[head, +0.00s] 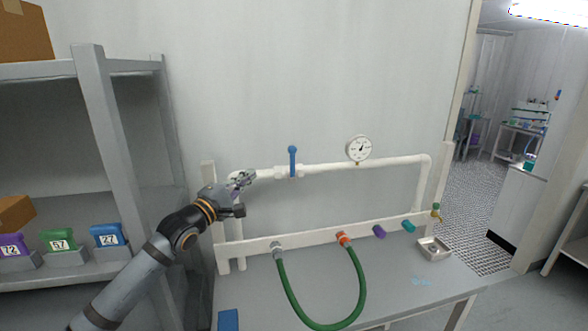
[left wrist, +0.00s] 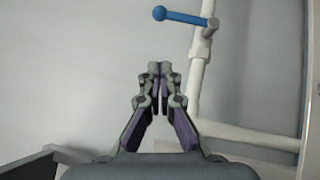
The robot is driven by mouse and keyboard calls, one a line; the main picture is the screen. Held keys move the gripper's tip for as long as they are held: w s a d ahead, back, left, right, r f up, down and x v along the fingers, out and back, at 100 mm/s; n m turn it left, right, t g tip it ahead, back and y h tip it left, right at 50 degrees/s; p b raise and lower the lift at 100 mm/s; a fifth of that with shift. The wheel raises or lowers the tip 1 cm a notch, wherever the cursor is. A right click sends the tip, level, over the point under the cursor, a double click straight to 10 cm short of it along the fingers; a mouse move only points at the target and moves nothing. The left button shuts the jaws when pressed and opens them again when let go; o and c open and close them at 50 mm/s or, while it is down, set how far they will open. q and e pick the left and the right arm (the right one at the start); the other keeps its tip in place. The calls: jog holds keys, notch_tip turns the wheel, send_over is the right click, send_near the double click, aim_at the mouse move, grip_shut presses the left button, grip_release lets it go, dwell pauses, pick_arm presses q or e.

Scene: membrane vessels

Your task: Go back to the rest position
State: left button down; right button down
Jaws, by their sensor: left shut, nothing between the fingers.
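My left gripper (head: 243,179) is shut and empty. In the head view it is in front of the left end of the white pipe, left of the blue valve handle (head: 292,160). In the left wrist view its fingertips (left wrist: 161,70) are together, with nothing between them. The blue handle also shows at the top of that view (left wrist: 182,17), apart from the fingers. My left arm reaches up from the lower left of the head view. My right gripper is not in view.
A white pipe (head: 325,164) with a gauge (head: 358,149) runs above a grey bench (head: 400,275). A green hose (head: 322,326) hangs from the lower rail. A shelf (head: 70,272) with numbered boxes stands at left. A doorway opens at right.

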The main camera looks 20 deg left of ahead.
pick_arm(q)
jog(key=s+d+f+m+g+y, duration=0.1)
jog(key=s+d+f+m+g, duration=0.2)
jog(key=f, duration=0.6)
jog(key=s+d+f+m+g+y, duration=0.1)
jog(key=s+d+f+m+g, duration=0.2)
jog(key=f, duration=0.5)
jog(key=s+d+f+m+g+y, duration=0.15)
jog(key=s+f+m, duration=0.3)
jog(key=f, duration=0.45)
jog(key=s+f+m+g+y, duration=0.1)
jog(key=s+f+m+g, duration=0.4)
jog(key=s, duration=0.6)
jog(key=s+f+m+g+y, duration=0.1)
jog(key=s+f+m+g, duration=0.25)
jog(key=s+f, duration=0.55)
jog(key=s+a+f+n+g, duration=0.1)
jog(key=s+f, duration=0.2)
jog(key=f, duration=1)
jog(key=s+a+f, duration=0.1)
jog(key=s+f, duration=0.2)
jog(key=f, duration=1)
jog(key=s+a+f+g+b, duration=0.1)
jog(key=s+f, duration=1.4)
jog(key=s, duration=0.2)
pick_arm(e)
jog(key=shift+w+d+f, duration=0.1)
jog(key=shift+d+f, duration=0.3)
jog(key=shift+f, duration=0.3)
